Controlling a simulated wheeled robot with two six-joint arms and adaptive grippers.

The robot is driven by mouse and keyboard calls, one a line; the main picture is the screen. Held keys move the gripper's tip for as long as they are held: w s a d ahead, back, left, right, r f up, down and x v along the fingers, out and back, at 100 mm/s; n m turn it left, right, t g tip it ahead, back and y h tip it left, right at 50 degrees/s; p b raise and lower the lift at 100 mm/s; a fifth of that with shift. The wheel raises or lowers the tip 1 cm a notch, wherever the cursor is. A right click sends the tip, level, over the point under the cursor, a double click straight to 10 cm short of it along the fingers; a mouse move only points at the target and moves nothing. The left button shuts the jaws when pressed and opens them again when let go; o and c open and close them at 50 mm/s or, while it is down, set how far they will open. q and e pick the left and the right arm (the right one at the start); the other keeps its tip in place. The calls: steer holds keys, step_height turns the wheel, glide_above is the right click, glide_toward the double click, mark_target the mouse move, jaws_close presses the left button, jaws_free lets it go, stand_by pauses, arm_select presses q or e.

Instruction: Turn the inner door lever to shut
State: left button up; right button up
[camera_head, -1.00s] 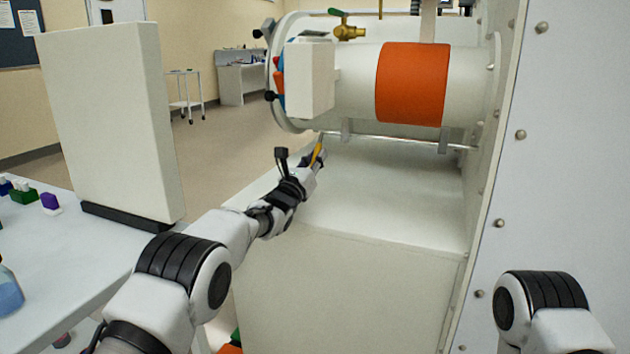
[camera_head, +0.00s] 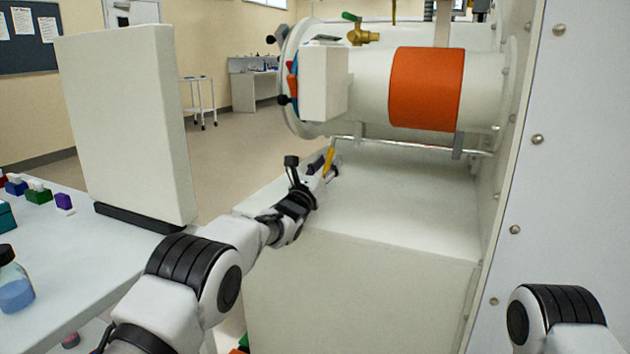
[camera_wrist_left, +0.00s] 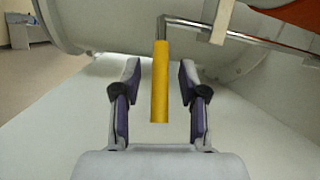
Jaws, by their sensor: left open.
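The inner door lever has a yellow grip (camera_wrist_left: 160,82) on a bent metal rod (camera_wrist_left: 190,24) under the white cylinder. The grip hangs down in the left wrist view, and it also shows in the head view (camera_head: 329,160). My left gripper (camera_wrist_left: 160,80) is open, with one finger on each side of the yellow grip. Gaps show between the grip and both fingers in that view. In the head view my left gripper (camera_head: 324,168) is at the lever, partly hidden by its own wrist. My right gripper is out of view.
The white transfer cylinder (camera_head: 365,85) with an orange band (camera_head: 426,88) is above the lever. A white ledge (camera_head: 400,205) lies below it. A white panel (camera_head: 125,125) stands on the left bench, near a blue-liquid bottle (camera_head: 14,285). The riveted wall (camera_head: 580,180) bounds the right.

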arm_select(q)
steer(key=v, duration=1.1)
